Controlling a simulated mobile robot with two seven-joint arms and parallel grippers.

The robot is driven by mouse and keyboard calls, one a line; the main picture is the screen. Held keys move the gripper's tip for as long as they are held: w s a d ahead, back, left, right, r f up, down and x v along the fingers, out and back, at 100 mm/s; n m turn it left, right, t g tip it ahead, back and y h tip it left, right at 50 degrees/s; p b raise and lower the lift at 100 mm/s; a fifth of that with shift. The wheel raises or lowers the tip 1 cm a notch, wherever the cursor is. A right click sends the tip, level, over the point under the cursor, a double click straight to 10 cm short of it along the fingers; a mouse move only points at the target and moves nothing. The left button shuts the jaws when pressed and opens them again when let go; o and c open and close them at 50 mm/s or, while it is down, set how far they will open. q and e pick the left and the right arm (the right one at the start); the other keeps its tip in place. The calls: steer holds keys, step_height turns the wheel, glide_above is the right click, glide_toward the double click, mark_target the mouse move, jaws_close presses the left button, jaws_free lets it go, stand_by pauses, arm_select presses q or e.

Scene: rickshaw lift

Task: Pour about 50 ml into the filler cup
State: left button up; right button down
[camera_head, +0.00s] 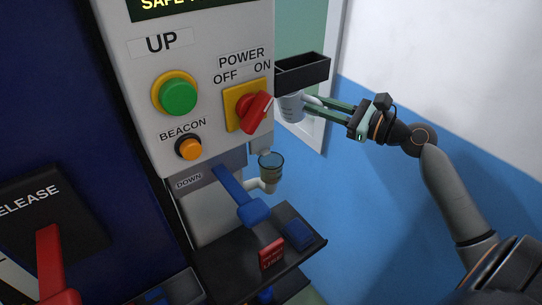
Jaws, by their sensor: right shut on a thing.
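My right gripper (308,106) comes in from the right with its green fingers shut on a pale grey cup-like vessel (290,108). The vessel is to the right of the red power knob, in front of the panel's right edge. I cannot see its inside. The filler cup (271,161) is lower and a little to the left, an open round cup with a bluish inside on a pale bent neck (264,184). The vessel is apart from it, above and slightly right. My left gripper is not in view.
A black open bin (302,72) sits right above the held vessel. The grey control panel (200,60) has a red power knob (256,112) and green button. A red lever (50,262) stands at left.

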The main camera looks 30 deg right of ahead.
mark_target(289, 99)
steer(key=a+n, duration=0.1)
steer(key=s+a+r+n, duration=0.1)
steer(key=n, duration=0.1)
steer(key=a+r+n, duration=0.1)
steer(key=n, duration=0.1)
steer(key=shift+s+r, duration=0.15)
steer(key=shift+r, duration=0.1)
steer(key=shift+f+n, duration=0.45)
steer(key=shift+n, duration=0.45)
steer(key=shift+f+n, duration=0.25)
steer(key=shift+n, duration=0.15)
steer(key=shift+a+b, duration=0.1)
steer(key=shift+b, duration=0.4)
steer(key=shift+f+n+b, duration=0.15)
steer(key=shift+n+b, duration=0.15)
steer(key=shift+s+a+n+b, duration=0.1)
steer(key=shift+n+b, duration=0.5)
steer(key=shift+b, duration=0.2)
